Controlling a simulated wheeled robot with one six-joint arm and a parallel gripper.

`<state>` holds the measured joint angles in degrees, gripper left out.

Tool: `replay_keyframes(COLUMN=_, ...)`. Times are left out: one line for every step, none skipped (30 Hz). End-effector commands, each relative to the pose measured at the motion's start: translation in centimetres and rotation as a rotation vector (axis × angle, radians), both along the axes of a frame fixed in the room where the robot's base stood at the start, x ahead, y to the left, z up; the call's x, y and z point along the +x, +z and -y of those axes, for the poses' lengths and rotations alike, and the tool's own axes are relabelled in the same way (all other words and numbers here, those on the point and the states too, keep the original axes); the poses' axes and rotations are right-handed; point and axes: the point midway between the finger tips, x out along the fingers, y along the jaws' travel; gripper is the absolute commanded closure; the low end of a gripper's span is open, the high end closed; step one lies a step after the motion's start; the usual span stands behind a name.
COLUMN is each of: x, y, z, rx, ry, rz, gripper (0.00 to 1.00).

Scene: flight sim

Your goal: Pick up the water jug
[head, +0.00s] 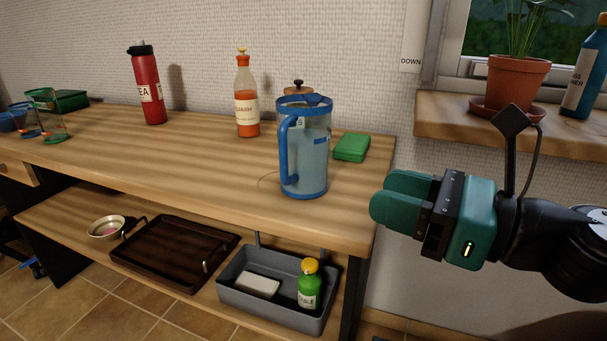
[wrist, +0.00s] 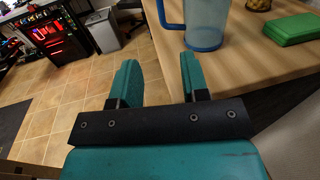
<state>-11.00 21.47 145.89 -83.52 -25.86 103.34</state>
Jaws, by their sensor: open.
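The water jug (head: 311,152) is clear with a blue rim, a blue base and a blue handle on its left side. It stands upright near the right end of the wooden table (head: 210,165). In the wrist view the jug (wrist: 206,22) is beyond the fingers, its top cut off by the frame edge. My gripper (head: 385,197) has teal fingers and is to the right of the jug, past the table's end. In the wrist view my gripper (wrist: 158,80) is open, with nothing between its fingers.
A green box (head: 351,147) lies right of the jug, and a lidded container (head: 298,88) stands behind it. A sauce bottle (head: 247,100) and red flask (head: 146,85) stand farther left. A grey bin (head: 272,311) and brown tray (head: 165,275) are on the lower shelf.

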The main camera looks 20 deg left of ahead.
Motion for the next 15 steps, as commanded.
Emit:
replay_keyframes(x=0.2, y=0.1, z=-0.5, rx=0.007, ry=0.000, rz=-0.016, gripper=0.58)
replay_keyframes(x=0.3, y=0.3, z=-0.8, rx=0.011, ry=-0.002, rz=-0.020, gripper=0.58)
replay_keyframes(x=0.4, y=0.5, z=-1.5, rx=0.011, ry=0.001, rz=-0.023, gripper=0.58)
replay_keyframes(x=0.5, y=0.7, z=-2.0, rx=0.010, ry=0.001, rz=-0.024, gripper=0.58)
replay_keyframes(x=0.6, y=0.7, z=-2.6, rx=0.009, ry=0.003, rz=-0.024, gripper=0.58)
replay_keyframes(x=0.9, y=0.9, z=-3.4, rx=0.008, ry=0.003, rz=-0.022, gripper=0.58)
replay_keyframes(x=1.1, y=0.9, z=-4.0, rx=0.008, ry=0.002, rz=-0.022, gripper=0.58)
replay_keyframes(x=1.2, y=0.9, z=-4.7, rx=0.007, ry=0.003, rz=-0.022, gripper=0.58)
replay_keyframes(x=1.4, y=0.9, z=-5.4, rx=0.007, ry=0.003, rz=-0.021, gripper=0.58)
replay_keyframes(x=1.6, y=0.9, z=-5.9, rx=0.008, ry=0.001, rz=-0.020, gripper=0.58)
replay_keyframes(x=1.7, y=0.9, z=-6.4, rx=0.006, ry=0.003, rz=-0.019, gripper=0.58)
replay_keyframes(x=1.9, y=0.8, z=-7.1, rx=0.006, ry=0.002, rz=-0.019, gripper=0.58)
replay_keyframes(x=2.0, y=0.9, z=-7.6, rx=0.006, ry=0.002, rz=-0.018, gripper=0.58)
replay_keyframes(x=2.2, y=0.9, z=-8.1, rx=0.006, ry=0.001, rz=-0.018, gripper=0.58)
replay_keyframes(x=2.4, y=0.8, z=-8.7, rx=0.006, ry=0.002, rz=-0.018, gripper=0.58)
